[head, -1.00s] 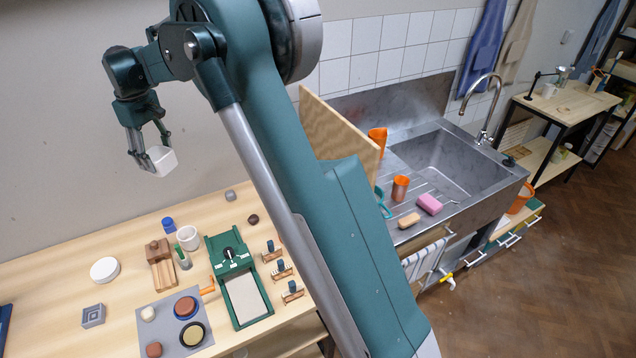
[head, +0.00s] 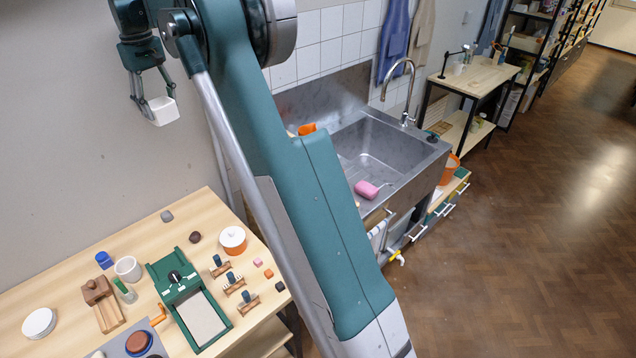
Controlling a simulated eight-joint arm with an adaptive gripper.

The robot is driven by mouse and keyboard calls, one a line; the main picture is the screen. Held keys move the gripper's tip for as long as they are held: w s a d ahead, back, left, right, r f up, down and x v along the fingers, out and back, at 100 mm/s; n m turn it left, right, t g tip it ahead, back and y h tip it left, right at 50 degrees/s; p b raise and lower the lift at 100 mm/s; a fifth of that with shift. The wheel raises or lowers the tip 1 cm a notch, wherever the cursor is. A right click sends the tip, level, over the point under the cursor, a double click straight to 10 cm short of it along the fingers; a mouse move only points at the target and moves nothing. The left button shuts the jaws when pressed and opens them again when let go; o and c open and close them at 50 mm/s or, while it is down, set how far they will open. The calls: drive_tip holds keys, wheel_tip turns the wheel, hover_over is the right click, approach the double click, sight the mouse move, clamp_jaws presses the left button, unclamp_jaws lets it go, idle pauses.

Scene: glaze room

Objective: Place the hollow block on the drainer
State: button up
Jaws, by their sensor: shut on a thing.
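My gripper (head: 156,98) hangs at the upper left, in front of the bare wall. It is shut on a small white hollow block (head: 165,112), which looks open at its top and slightly tilted. The block is held in the air, clear of the worktop. The drainer (head: 362,172), the ribbed steel part beside the sink basin, lies to the right of my gripper. My arm hides much of it. A pink sponge (head: 366,189) lies on its visible part.
The sink basin (head: 385,145) and tap (head: 405,85) are beyond the drainer. An orange item (head: 307,129) shows beside my arm. The wooden worktop (head: 190,210) below carries a white mug (head: 127,268), a lidded orange pot (head: 232,242), a green press (head: 185,290) and small tools.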

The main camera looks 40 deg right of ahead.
drive_tip(key=s+d+r+m+b, duration=0.1)
drive_tip(key=d+r+m, duration=0.15)
drive_tip(key=d, duration=1.25)
drive_tip(key=s+d+r+m, duration=0.15)
drive_tip(key=d+r, duration=0.25)
drive_tip(key=d, duration=1)
drive_tip(key=s+d+f, duration=0.6)
drive_tip(key=d+f, duration=0.2)
drive_tip(key=f, duration=0.4)
drive_tip(key=s+d+f+n+b, duration=0.1)
drive_tip(key=s+d+f, duration=0.5)
drive_tip(key=f, duration=0.7)
drive_tip(key=s+d+f, duration=0.6)
drive_tip(key=d+f, duration=0.5)
drive_tip(key=f, duration=0.1)
drive_tip(key=shift+f+n+b, duration=0.25)
drive_tip(key=shift+n+b, duration=0.05)
drive_tip(key=shift+n, duration=0.1)
drive_tip(key=shift+d+f, duration=0.1)
drive_tip(key=shift+w+f, duration=0.1)
drive_tip(key=shift+f, duration=2.95)
